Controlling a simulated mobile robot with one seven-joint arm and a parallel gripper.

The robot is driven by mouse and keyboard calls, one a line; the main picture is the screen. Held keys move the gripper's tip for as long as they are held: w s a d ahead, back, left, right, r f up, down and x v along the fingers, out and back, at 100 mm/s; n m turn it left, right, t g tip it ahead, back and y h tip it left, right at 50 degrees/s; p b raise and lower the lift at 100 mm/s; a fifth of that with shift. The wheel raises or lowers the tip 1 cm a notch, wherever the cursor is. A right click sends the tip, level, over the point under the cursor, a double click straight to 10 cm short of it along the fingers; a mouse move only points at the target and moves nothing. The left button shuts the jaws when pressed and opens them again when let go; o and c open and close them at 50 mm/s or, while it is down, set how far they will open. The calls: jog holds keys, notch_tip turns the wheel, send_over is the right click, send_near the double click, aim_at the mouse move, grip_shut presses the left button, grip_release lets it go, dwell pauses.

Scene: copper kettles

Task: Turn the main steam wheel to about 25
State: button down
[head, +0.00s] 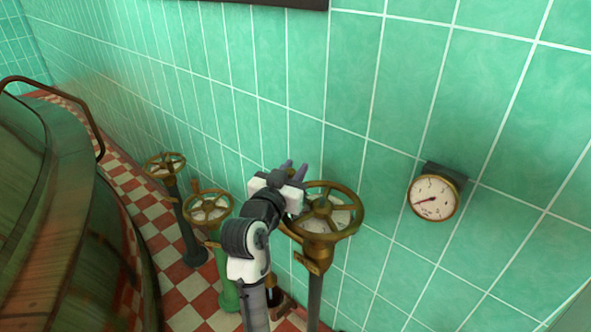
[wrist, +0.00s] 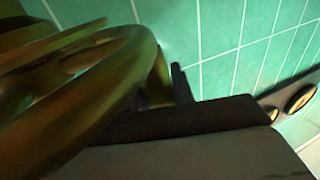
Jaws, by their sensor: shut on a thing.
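The nearest brass handwheel (head: 349,233) tops a dark column and has a pale dial under its spokes. I take it as the main steam wheel, though no readable label shows. My gripper (head: 291,175) is at the wheel's upper left rim in the head view, shut on the rim. In the wrist view the wheel rim (wrist: 118,75) runs large across the left, and a dark finger (wrist: 180,85) stands against its far end.
Two smaller brass wheels, one on a green column (head: 208,208) and one on a dark column (head: 165,166), stand to the left. A large copper kettle (head: 60,220) fills the left side. The green tiled wall (head: 400,90) is close behind the wheels.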

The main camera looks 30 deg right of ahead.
jog(key=shift+w+a+t, duration=0.3)
jog(key=shift+a, duration=0.2)
jog(key=c, duration=1.2)
grip_release()
jog(key=shift+a, duration=0.1)
jog(key=shift+s, duration=0.1)
jog(key=shift+s, duration=0.2)
jog(key=shift+p+v, duration=3.8)
jog(key=shift+v, duration=2.8)
jog(key=shift+a+r, duration=0.1)
jog(key=shift+r, duration=0.1)
